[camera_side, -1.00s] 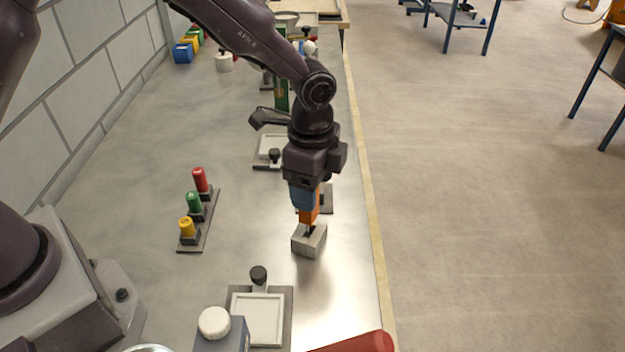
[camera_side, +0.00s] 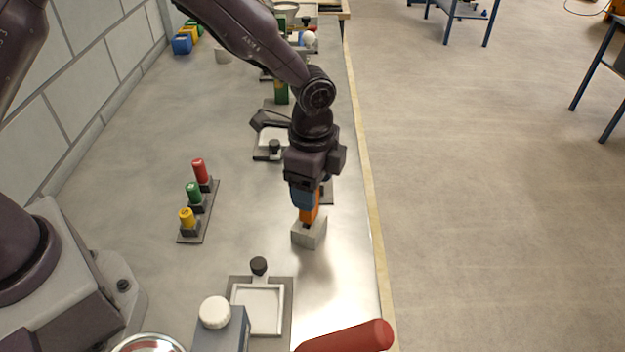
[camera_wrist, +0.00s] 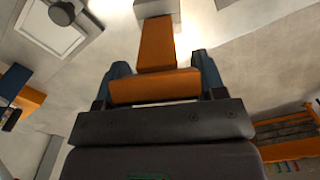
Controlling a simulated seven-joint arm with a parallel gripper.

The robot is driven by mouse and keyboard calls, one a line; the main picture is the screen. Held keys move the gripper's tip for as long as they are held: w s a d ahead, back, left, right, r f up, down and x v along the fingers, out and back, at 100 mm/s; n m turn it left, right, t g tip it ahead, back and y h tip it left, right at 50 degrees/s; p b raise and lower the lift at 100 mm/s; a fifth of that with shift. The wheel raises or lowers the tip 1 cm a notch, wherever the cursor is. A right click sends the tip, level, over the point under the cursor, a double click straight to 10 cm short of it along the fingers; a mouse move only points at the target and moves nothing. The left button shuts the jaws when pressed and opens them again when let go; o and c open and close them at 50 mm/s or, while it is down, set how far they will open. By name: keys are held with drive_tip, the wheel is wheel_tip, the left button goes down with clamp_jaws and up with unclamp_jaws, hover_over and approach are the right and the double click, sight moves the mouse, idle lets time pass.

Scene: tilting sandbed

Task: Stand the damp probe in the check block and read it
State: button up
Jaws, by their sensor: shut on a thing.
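The damp probe (camera_side: 309,213) has an orange body. My gripper (camera_side: 305,199), with blue fingers, is shut on it and holds it about upright. The grey check block (camera_side: 311,236) stands on the bench directly below. The probe's lower end meets the top of the block, and only a little of its dark tip shows; how deep it sits is hidden. In the wrist view the orange probe (camera_wrist: 156,48) lies between the two blue fingers (camera_wrist: 160,75), with part of the check block (camera_wrist: 157,8) at its far end. No reading is visible.
A framed tray (camera_side: 282,310) with a black knob lies in front of the block. A rack with red, green and yellow cylinders (camera_side: 194,192) stands to the left. A red cylinder (camera_side: 345,338) and a grey box with a white knob (camera_side: 214,312) are nearest. The bench's right edge is close.

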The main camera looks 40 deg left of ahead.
drive_tip(key=shift+f, duration=0.4)
drive_tip(key=shift+f, duration=0.35)
idle(1.0)
drive_tip(key=o, duration=1.1)
drive_tip(key=shift+r, duration=4)
